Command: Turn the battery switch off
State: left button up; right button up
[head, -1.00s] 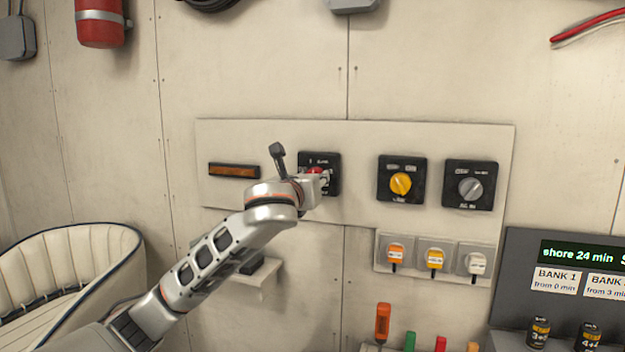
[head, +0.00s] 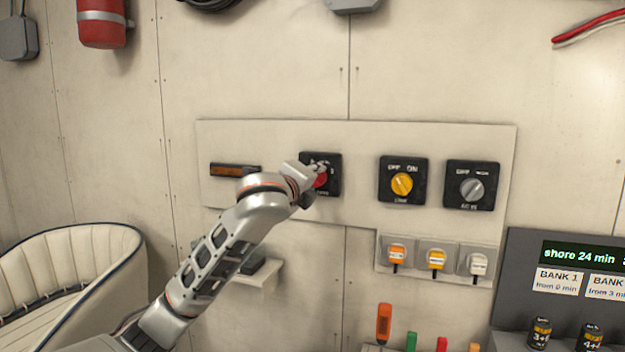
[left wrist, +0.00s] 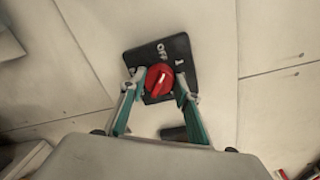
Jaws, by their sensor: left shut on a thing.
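The battery switch is a black square plate (head: 333,160) with a red knob (head: 321,182), on the pale wall panel. My left gripper (head: 318,174) reaches it from the lower left and covers part of the plate. In the left wrist view the red knob (left wrist: 158,82) sits between the two fingertips (left wrist: 160,88), which are shut on it. The black plate (left wrist: 178,48) shows an OFF label above the knob, and the knob has a pale mark. The knob's exact setting is hard to read. My right gripper is in neither view.
A yellow-knob switch (head: 402,183) and a grey-knob switch (head: 471,188) are to the right. Several plugs (head: 436,259) sit below them. A brown bar (head: 228,170) is to the left. A small shelf (head: 255,275) juts out below.

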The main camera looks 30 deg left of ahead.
pick_arm(q)
jog(key=shift+a+n, duration=0.1)
jog(key=shift+n, duration=1.5)
jog(key=shift+h, duration=0.3)
jog(key=o, duration=1.1)
jog(key=shift+o, duration=0.2)
jog(key=shift+s, duration=0.1)
jog(key=f+v, duration=0.1)
jog(key=v, duration=1)
jog(key=shift+s+r, duration=0.4)
jog(key=shift+r, duration=0.05)
jog(key=shift+d, duration=0.25)
